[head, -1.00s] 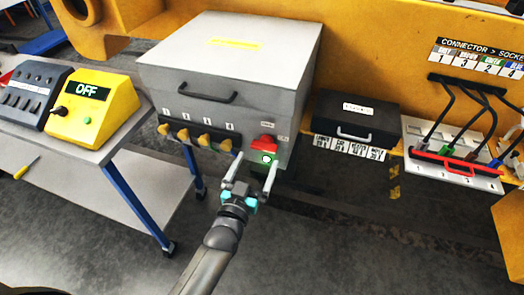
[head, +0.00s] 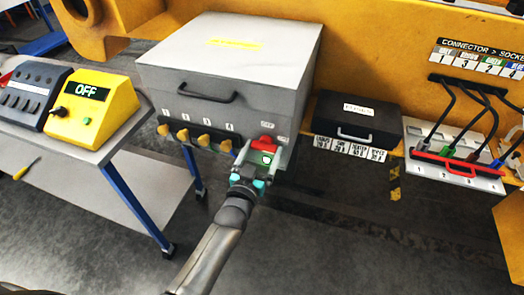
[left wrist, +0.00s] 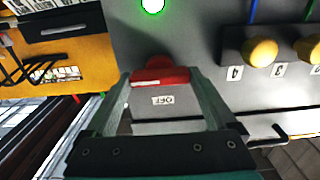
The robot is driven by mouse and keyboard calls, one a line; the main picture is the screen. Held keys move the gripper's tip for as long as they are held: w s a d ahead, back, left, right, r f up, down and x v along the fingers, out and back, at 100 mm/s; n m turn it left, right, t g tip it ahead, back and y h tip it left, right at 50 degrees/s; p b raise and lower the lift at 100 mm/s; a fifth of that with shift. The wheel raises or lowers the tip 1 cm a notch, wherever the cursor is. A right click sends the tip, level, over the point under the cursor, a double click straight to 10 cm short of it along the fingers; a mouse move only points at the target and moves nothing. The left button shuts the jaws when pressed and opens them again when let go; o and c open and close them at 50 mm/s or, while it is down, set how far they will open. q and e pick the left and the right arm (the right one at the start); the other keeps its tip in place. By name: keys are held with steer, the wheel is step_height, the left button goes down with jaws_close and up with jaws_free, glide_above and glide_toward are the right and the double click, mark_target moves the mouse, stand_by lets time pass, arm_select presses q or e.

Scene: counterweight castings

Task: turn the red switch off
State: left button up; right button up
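The red switch (head: 263,142) is on the front face of the grey cabinet (head: 225,60), near its right edge, just above a lit green lamp (head: 267,158). In the left wrist view the red switch (left wrist: 160,76) lies between my fingertips, beside an upside-down "OFF" label (left wrist: 163,100). My left gripper (head: 264,156) is open at the cabinet front, one finger on each side of the switch. It also shows in the left wrist view (left wrist: 163,82). I cannot tell whether a finger touches the switch. My right gripper is not in view.
Several yellow knobs (head: 204,139) sit left of the switch. A black box (head: 355,118) and a white panel with cables (head: 425,162) are to the right. A yellow box reading "OFF" (head: 95,110) stands on a table (head: 85,148) at left. The floor in front is clear.

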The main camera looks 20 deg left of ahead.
arm_select(q)
steer(key=c, duration=0.6)
steer(key=shift+n, duration=0.3)
steer(key=n, duration=0.2)
steer(key=shift+n, duration=0.3)
steer(key=n, duration=0.3)
steer(key=shift+n, duration=0.3)
steer(key=n, duration=0.5)
steer(key=shift+a, duration=0.1)
steer(key=n+b, duration=0.1)
steer(key=n, duration=0.5)
steer(key=shift+f, duration=0.1)
steer(key=o, duration=1)
